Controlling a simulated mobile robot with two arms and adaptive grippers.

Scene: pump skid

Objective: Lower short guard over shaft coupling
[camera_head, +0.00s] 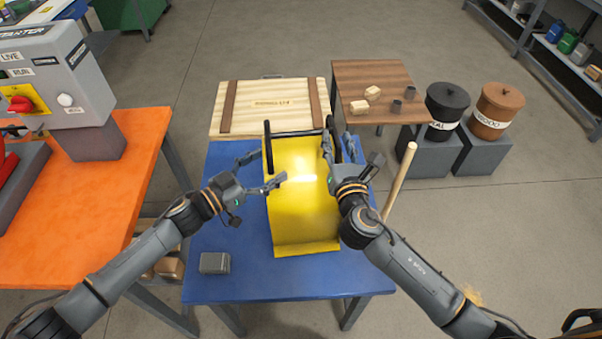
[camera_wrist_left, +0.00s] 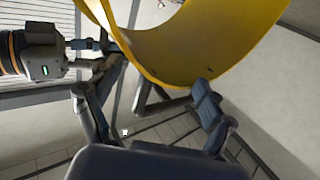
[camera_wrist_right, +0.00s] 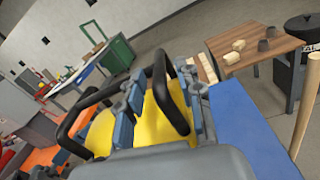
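The yellow curved guard (camera_head: 302,205) with black bar handles is over the blue table (camera_head: 225,285) in the head view. Its curved edge (camera_wrist_left: 165,65) shows in the left wrist view. My right gripper (camera_head: 338,147) is at the right handle. In the right wrist view its fingers (camera_wrist_right: 162,110) stand apart on either side of the black handle (camera_wrist_right: 164,85). The shaft coupling is not visible.
A grey block (camera_head: 214,263) sits at the table's front left. A wooden crate (camera_head: 270,107) is behind the table, and a brown side table (camera_head: 375,75) stands at the back right. A wooden pole (camera_head: 400,180) rises by my right arm. An orange bench (camera_head: 125,190) is at left.

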